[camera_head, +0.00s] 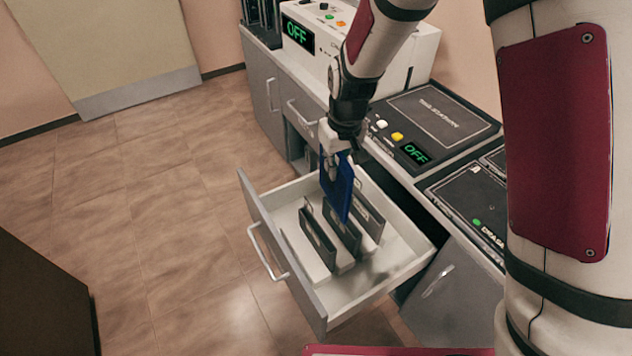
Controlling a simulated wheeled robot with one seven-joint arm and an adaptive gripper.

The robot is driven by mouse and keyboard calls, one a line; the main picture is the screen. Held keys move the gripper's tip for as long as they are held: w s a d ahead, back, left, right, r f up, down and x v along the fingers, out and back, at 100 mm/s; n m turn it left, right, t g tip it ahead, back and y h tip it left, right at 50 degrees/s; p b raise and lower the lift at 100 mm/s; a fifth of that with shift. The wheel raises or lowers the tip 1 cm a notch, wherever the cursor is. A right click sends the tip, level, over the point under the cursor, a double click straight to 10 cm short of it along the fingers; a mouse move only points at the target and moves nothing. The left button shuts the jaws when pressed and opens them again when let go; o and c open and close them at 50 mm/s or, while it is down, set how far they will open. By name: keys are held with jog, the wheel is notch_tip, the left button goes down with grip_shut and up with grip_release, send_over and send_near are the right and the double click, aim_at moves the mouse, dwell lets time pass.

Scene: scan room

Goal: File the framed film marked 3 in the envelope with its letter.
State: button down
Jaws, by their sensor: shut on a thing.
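My gripper (332,160) is shut on a blue framed film (338,188) and holds it upright over the open drawer (400,268). The film's number does not show from here. Below it, several dark upright envelopes (318,240) stand in pale holders inside the drawer. The film's lower edge is close to the middle envelope (343,234); I cannot tell whether it is above it or partly in it. The letters on the envelopes are too small to read.
The drawer's front with its handle (262,250) juts out over the tiled floor. On the counter stand a dark station panel (440,115) reading OFF and a white machine (325,45) also reading OFF. A dark block (40,290) stands at lower left.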

jog(key=n+b, duration=0.1)
jog(key=b, duration=0.1)
send_over(317, 222)
jog(key=s, duration=0.2)
notch_tip(317, 222, down, 4)
notch_tip(317, 222, down, 6)
jog(key=b, duration=0.4)
jog(key=shift+w, duration=0.25)
jog(key=shift+f, duration=0.1)
dwell(0.5)
jog(key=shift+f+b, duration=4.3)
jog(key=shift+f, duration=1.9)
jog(key=c, duration=1.7)
grip_release()
jog(key=shift+s, duration=0.1)
jog(key=shift+o, duration=0.2)
jog(key=shift+r, duration=0.1)
notch_tip(317, 222, up, 12)
jog(key=s+d, duration=0.1)
jog(key=shift+s, duration=0.2)
